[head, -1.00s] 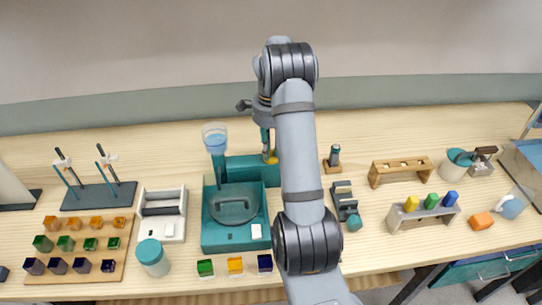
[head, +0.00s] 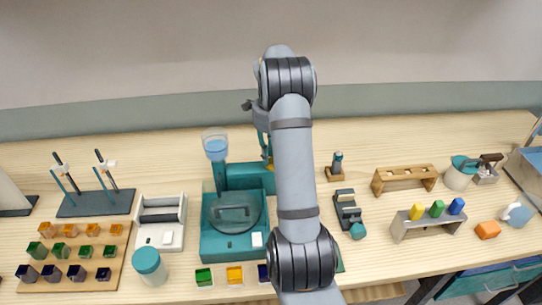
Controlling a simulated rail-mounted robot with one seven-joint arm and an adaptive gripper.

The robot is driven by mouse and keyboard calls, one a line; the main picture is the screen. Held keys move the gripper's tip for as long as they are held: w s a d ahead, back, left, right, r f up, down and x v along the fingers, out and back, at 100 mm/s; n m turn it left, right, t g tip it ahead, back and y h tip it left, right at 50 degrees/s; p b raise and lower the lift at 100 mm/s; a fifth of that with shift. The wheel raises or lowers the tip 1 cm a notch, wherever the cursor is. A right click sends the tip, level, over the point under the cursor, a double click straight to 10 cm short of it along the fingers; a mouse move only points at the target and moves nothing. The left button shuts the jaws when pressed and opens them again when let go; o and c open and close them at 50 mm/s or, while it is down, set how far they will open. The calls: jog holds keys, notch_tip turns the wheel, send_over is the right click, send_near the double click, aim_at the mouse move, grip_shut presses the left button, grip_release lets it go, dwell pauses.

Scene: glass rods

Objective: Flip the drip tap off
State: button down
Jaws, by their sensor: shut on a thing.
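A teal apparatus (head: 222,240) stands left of my arm in the head view. It carries a clear cup of blue liquid (head: 215,147) on its left and a round basin (head: 236,213) below. A small yellow piece, apparently the tap's handle (head: 266,164), shows at the apparatus's back right, mostly behind my arm. My gripper (head: 266,157) points down there, its teal fingers partly hidden by my forearm. It is shut at the yellow piece; the exact contact and the handle's angle are hidden.
Left are a rod stand (head: 97,203), a board of coloured blocks (head: 70,262), a white device (head: 160,223) and a jar (head: 150,265). Right are a dark clamp-like tool (head: 347,210), wooden racks (head: 404,178) and a teal-lidded pot (head: 460,174). The table between the racks is mostly clear.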

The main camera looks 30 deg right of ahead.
jog(key=c, duration=1.6)
grip_release()
jog(key=shift+c, duration=0.2)
jog(key=shift+o, duration=0.3)
jog(key=shift+r, duration=0.15)
notch_tip(320, 180, up, 12)
jog(key=shift+f, duration=0.2)
notch_tip(320, 180, down, 12)
jog(key=shift+r, duration=0.1)
